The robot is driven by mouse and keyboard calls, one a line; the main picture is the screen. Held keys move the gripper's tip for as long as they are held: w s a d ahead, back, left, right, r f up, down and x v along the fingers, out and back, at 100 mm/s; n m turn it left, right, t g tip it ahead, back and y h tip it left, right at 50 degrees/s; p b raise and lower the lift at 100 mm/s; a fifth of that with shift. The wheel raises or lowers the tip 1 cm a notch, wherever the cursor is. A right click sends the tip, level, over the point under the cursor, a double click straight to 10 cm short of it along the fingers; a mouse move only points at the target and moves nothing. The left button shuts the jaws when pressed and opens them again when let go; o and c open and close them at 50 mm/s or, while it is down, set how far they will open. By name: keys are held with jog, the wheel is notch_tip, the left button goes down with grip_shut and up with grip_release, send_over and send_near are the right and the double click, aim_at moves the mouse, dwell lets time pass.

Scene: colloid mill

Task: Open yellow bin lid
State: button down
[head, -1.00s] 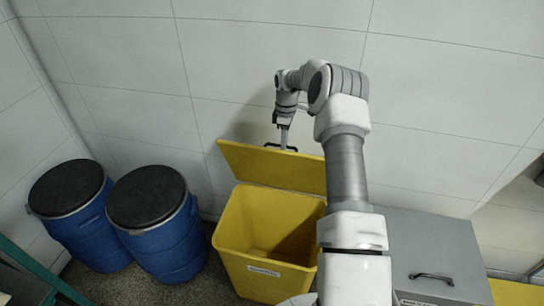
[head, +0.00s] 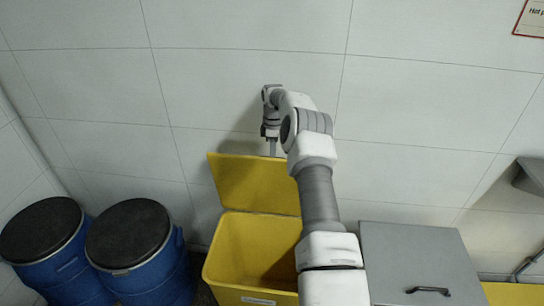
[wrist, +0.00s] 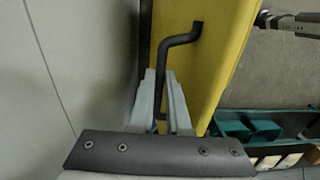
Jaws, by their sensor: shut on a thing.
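The yellow bin (head: 252,258) stands against the wall in the head view, and its inside is visible from above. Its yellow lid (head: 250,185) is raised and stands steeply at the back, near the wall. My gripper (wrist: 160,105) is shut on the dark lid handle (wrist: 178,42) in the wrist view. In the head view my gripper (head: 272,150) is at the lid's top edge, and the handle is hidden behind the lid.
Two blue drums (head: 145,255) with black tops stand left of the bin. A grey box (head: 420,262) with a black handle stands to the right. The white wall (head: 210,70) is close behind the lid. Teal trays (wrist: 260,130) show in the wrist view.

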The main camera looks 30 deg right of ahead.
jog(key=shift+s+f, duration=0.15)
jog(key=shift+f, duration=0.25)
jog(key=c, duration=0.9)
grip_release()
jog(key=shift+r, duration=0.15)
jog(key=shift+w+d+r+p, duration=0.2)
jog(key=shift+r+p, duration=0.75)
jog(key=shift+r, duration=1.95)
jog(key=shift+w+d+r+p, duration=0.2)
jog(key=shift+r+p, duration=0.7)
jog(key=shift+r, duration=2)
jog(key=shift+w+r+p, duration=0.25)
jog(key=shift+r+p, duration=0.7)
jog(key=shift+r, duration=1.95)
